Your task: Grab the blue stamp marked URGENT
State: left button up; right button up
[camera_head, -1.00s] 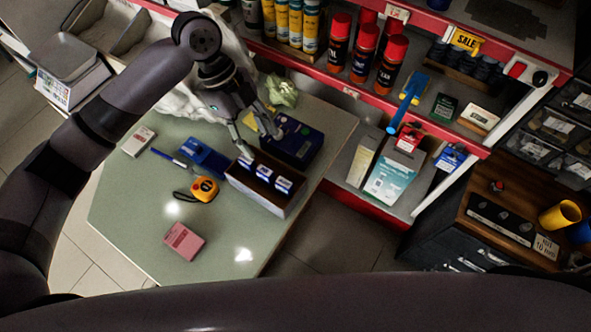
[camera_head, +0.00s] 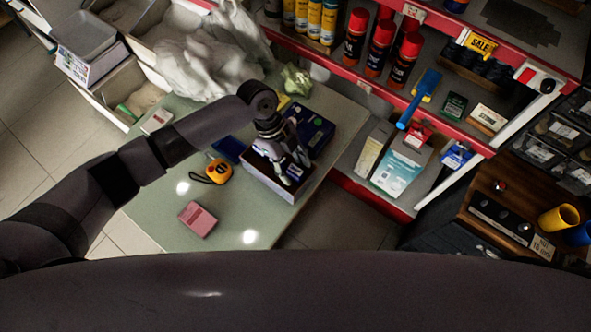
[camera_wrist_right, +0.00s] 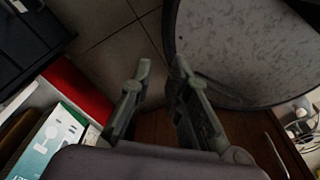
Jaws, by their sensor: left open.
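The open box of stamps (camera_head: 252,177) sits on the green counter near its right edge. In the earlier head view it holds three stamps with blue and white tops. My left gripper (camera_head: 296,172) is open, with its fingers pointing down over the right part of this box. The gripper and wrist hide the stamps, so I cannot read URGENT or tell whether a finger touches one. My right gripper (camera_wrist_right: 162,65) is in the right wrist view, its fingers apart and empty above the floor.
On the green counter (camera_head: 160,220) lie a yellow tape measure (camera_head: 219,172), a pink box (camera_head: 197,219) and a partly covered blue case (camera_head: 230,148). A dark blue box (camera_head: 317,128) stands just behind the stamp box. Red-edged shelves with cans (camera_head: 380,48) rise behind.

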pick_arm(q)
jog(key=shift+x, duration=1.1)
grip_shut()
